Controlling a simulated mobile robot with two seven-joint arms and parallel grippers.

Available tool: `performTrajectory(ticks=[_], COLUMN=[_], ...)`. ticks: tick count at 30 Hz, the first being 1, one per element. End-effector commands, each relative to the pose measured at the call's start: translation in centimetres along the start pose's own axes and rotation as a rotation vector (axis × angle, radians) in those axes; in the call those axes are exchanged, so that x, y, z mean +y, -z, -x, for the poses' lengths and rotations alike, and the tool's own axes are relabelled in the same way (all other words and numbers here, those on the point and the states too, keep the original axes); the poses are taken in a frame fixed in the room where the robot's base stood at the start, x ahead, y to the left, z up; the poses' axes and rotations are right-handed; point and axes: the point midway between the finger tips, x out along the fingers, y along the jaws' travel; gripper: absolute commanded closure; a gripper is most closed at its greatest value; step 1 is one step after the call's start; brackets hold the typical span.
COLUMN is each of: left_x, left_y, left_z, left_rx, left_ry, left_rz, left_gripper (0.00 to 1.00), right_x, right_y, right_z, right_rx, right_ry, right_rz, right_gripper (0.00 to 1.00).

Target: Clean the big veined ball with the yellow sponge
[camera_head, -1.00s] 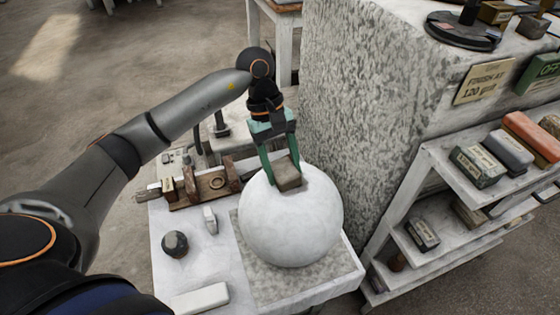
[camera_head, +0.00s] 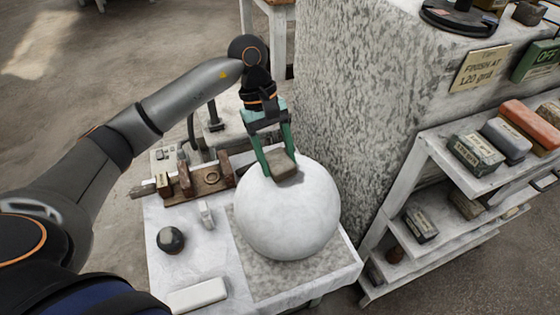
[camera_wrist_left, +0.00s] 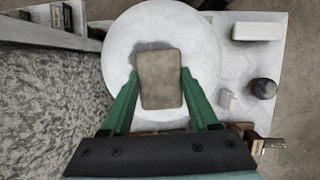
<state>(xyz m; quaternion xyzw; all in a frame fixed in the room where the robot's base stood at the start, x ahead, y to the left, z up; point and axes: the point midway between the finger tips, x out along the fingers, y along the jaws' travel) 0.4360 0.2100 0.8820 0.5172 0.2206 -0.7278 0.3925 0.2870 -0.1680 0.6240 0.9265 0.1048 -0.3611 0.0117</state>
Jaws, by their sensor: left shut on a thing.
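The big ball (camera_head: 285,222) is white with faint grey veining and stands on a speckled mat on the white table. It also fills the upper middle of the left wrist view (camera_wrist_left: 205,40). My left gripper (camera_head: 278,166) has green fingers and is shut on a brownish-grey block (camera_head: 283,165), which appears to be the sponge, though it does not look clearly yellow. The block (camera_wrist_left: 159,78) sits between the fingers in the wrist view and is at the ball's upper side, seemingly touching it. A darker patch shows on the ball beside the block. My right gripper is not in view.
The white table (camera_head: 165,270) holds a small dark ball (camera_head: 171,240), a white block (camera_head: 197,295), a small white piece (camera_head: 206,215) and a wooden rack (camera_head: 205,180). A large speckled stone block (camera_head: 350,100) stands close behind, with shelves (camera_head: 470,245) of blocks at right.

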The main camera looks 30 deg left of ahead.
Motion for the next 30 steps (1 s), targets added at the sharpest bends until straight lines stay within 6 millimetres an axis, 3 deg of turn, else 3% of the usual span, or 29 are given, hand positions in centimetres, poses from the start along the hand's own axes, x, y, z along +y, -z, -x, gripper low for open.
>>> performTrajectory(ticks=[7,17,30], left_x=[0.0,0.0,0.0], left_y=[1.6,1.9,0.0], left_z=[0.3,0.1,-0.4], left_rx=[0.001,0.000,-0.002], left_ry=[-0.001,-0.001,-0.001], left_rz=[0.000,-0.002,-0.004], left_gripper=[0.84,0.84,0.84], right_x=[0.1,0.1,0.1], right_y=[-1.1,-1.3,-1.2], right_z=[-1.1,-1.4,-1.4], right_rx=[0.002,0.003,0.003], right_ry=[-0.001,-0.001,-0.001], right_rz=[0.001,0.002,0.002], right_gripper=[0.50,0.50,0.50])
